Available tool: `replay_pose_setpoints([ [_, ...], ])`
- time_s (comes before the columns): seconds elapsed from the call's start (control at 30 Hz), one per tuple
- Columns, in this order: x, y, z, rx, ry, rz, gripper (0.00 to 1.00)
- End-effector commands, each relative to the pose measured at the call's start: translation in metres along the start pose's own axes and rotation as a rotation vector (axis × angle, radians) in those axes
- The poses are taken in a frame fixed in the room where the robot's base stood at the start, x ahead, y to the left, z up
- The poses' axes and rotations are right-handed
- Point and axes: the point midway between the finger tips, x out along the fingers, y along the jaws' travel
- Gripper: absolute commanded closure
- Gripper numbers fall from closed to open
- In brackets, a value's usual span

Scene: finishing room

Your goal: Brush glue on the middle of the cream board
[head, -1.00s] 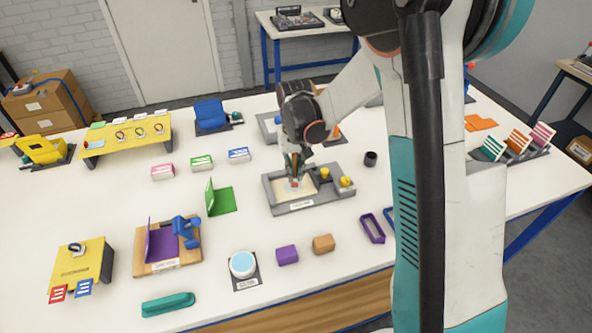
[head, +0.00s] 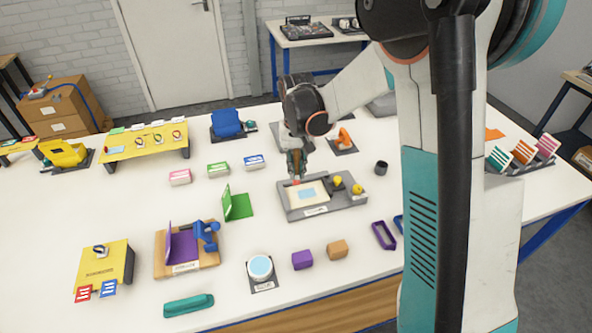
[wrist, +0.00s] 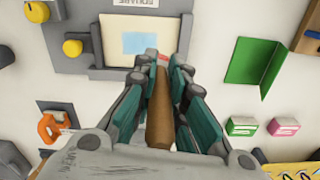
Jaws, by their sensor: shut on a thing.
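The cream board (head: 296,202) lies in a grey fixture (head: 347,200) near the middle of the table. A light blue patch (head: 307,193) is on the middle of the board; it also shows in the wrist view (wrist: 140,43). My gripper (head: 296,170) is at the board's back left edge, shut on a brush (wrist: 159,112) with a brown wooden handle. A red part of the brush shows just past the fingers. Its bristles are hidden, and I cannot tell whether they touch the board. A round pot (head: 260,267) with a light blue top stands at the front of the table.
Two yellow knobs (head: 357,189) are on the fixture's right side. A green open folder (head: 238,206) stands to its left. A purple block (head: 302,260) and a brown block (head: 337,250) lie in front. A dark cup (head: 381,168) stands to the right. White tabletop is clear between them.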

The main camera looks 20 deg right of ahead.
Motion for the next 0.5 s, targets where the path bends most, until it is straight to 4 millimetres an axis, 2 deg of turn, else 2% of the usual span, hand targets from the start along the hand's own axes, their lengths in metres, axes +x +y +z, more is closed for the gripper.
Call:
replay_pose_setpoints([
  [0.2, -0.02, 0.001, -0.002, 0.0, 0.0, 0.0, 1.0],
  [0.5, -0.022, 0.001, -0.002, 0.0, 0.0, 0.0, 1.0],
])
